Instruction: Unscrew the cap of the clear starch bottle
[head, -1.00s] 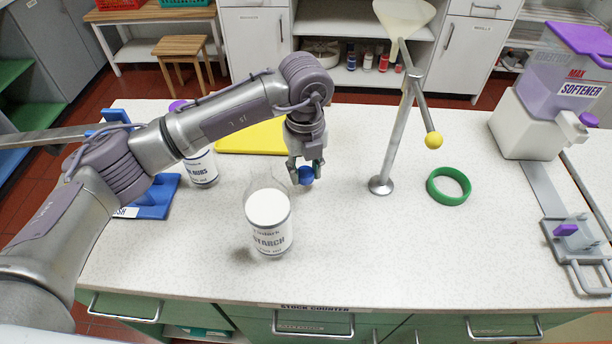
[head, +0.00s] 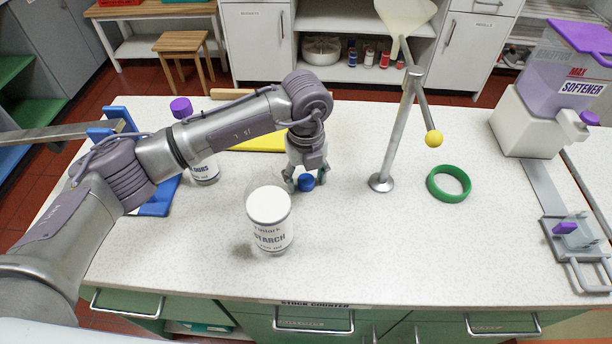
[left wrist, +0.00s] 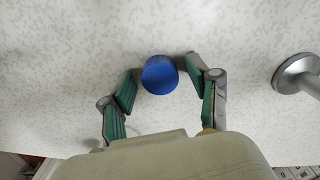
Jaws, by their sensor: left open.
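A blue cap (head: 306,183) is behind and right of the bottle, apparently resting on the counter. My left gripper (head: 307,180) points down over the cap. In the left wrist view the gripper (left wrist: 163,68) has its fingers spread to either side of the blue cap (left wrist: 160,76), with gaps between. My right gripper is out of view.
A funnel stand (head: 383,183) rises right of my left gripper, with a green ring (head: 462,185) beyond it. A purple-capped bottle (head: 204,173) and blue stand (head: 160,205) are at left. A softener dispenser (head: 530,130) stands at right.

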